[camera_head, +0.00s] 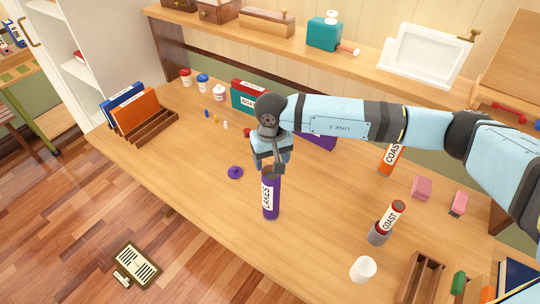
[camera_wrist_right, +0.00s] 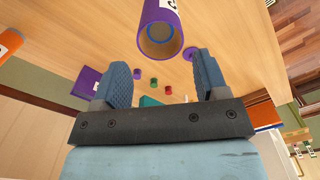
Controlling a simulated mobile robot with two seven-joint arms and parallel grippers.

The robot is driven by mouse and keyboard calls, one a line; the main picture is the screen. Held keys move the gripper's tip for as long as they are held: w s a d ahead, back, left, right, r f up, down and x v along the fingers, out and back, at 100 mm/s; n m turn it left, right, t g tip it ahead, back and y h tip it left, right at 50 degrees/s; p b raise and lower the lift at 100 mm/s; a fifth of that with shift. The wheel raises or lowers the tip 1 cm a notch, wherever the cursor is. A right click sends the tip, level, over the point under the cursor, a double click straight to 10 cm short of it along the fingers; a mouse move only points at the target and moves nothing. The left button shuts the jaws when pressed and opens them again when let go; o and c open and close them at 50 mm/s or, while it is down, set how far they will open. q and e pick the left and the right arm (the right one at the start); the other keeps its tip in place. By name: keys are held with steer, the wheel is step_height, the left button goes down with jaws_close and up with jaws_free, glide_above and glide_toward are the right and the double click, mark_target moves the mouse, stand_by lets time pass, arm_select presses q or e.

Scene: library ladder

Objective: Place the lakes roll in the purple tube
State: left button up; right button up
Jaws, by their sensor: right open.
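The purple tube (camera_head: 270,205), labelled LAKES, stands upright on the desk, its lid off. In the right wrist view the tube (camera_wrist_right: 150,28) shows its open mouth, with a blue ring (camera_wrist_right: 160,36) inside that looks like a roll's end; I cannot tell for sure. A purple lid (camera_head: 235,172) lies on the desk to the left of the tube. My right gripper (camera_head: 267,166) is just above the tube's mouth, pointing down. Its jaws (camera_wrist_right: 160,70) are apart with nothing between them. My left gripper is not in view.
An orange COAST tube (camera_head: 388,160) stands behind. Pink blocks (camera_head: 422,187), a book rack (camera_head: 150,128) and small jars (camera_head: 203,83) surround the work area. The desk left of the tube is mostly clear.

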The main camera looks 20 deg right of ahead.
steer(key=s+a+f+m+g+y, duration=0.25)
steer(key=s+a+y, duration=0.3)
steer(key=a, duration=0.35)
steer(key=s+a+r+m+t+y, duration=0.1)
steer(key=s+a+r+m+y, duration=0.3)
steer(key=a+m+y, duration=0.4)
steer(key=s+a+r+m+t+y, duration=0.1)
steer(key=s+a+r+m+y, duration=0.3)
steer(key=m, duration=0.6)
steer(key=d+f+m+t+h, duration=0.2)
steer(key=d+f+m+t, duration=0.3)
steer(key=m, duration=0.6)
steer(key=w+d+m+t+h, duration=0.15)
steer(key=d+m+t, duration=0.35)
steer(key=m, duration=0.6)
steer(key=s+d+f+m+t+h, duration=0.1)
steer(key=d+f+m+t+h, duration=0.2)
steer(key=m+t, duration=0.55)
steer(key=s+d+f+m+g+h, duration=0.7)
steer(key=s+d+f+m, duration=0.4)
steer(key=m, duration=0.7)
step_height(320, 180, down, 3)
steer(key=shift+s+f+h, duration=0.2)
steer(key=shift+s+h, duration=0.2)
